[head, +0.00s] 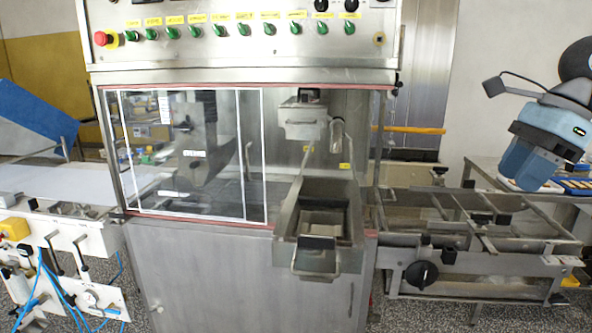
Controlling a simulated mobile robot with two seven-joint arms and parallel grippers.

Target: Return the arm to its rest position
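My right arm comes in at the upper right edge. Its gripper (528,165) has blue fingers that point down and to the left. It hangs in front of the side table at the right and appears clear of the machine. The fingers look close together, and I see nothing held between them, but their gap does not show clearly from this angle. My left gripper is not in view.
The steel enrober (250,270) fills the middle, with a tray (286,243) jutting out in front. A metal frame with bars (470,248) extends right, below my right gripper. A white conveyor (60,178) stands left. A side table (488,172) holds several small trays.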

